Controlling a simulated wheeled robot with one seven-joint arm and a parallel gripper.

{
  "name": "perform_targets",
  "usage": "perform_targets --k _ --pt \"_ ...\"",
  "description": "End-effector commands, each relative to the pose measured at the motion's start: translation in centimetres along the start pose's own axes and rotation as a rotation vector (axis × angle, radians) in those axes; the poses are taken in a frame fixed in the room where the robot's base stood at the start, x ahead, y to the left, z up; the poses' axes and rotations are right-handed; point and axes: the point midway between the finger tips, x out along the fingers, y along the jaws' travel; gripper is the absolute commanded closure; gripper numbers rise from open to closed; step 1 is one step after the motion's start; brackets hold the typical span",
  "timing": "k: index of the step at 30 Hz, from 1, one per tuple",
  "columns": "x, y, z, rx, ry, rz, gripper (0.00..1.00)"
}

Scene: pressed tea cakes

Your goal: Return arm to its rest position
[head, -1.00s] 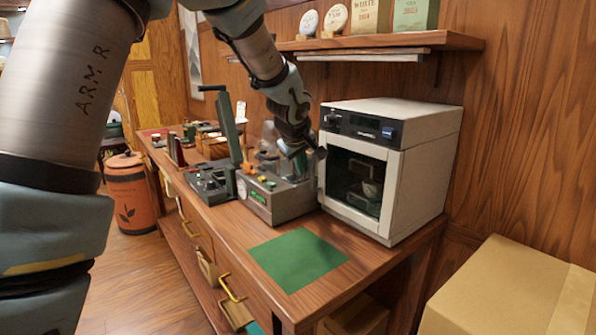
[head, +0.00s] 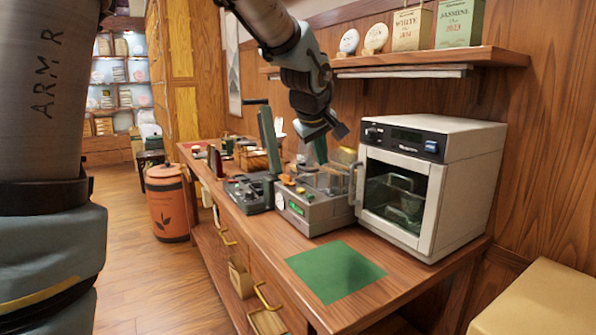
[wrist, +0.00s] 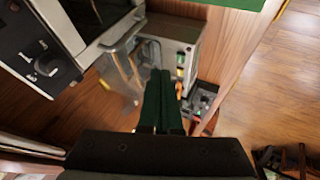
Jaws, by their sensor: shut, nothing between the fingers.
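My gripper (head: 321,150) hangs above the worktop in the head view, over the grey press-like machine (head: 318,206) and to the left of the white oven (head: 432,185). In the wrist view, my gripper's two dark green fingers (wrist: 162,76) lie together with nothing held between them. Part of that machine (wrist: 180,42) shows beyond the fingertips. The oven's front and knob (wrist: 45,65) fill the upper left of that view. My upper arm covers the left side of the head view.
A shelf (head: 500,58) with boxes and round tea cakes runs along the wall above the oven. A green mat (head: 335,270) lies bare on the worktop. An orange bin (head: 167,205) stands on the floor, and a cardboard box (head: 540,300) is at lower right.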

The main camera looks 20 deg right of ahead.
Motion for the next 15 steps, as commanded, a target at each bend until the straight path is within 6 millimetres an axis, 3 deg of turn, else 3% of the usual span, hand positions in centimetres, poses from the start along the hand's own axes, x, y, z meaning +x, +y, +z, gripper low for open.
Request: perform_targets --k 5,8,11,15 --pt "0.0 -0.8 -0.2 0.003 -0.002 -0.012 1.0" --pt "0.4 -4.0 -0.7 0.023 -0.008 -0.054 1.0" --pt "0.8 -9.8 -1.2 0.059 -0.03 -0.127 1.0" --pt "0.4 -20.1 -0.6 0.119 -0.096 -0.242 1.0"
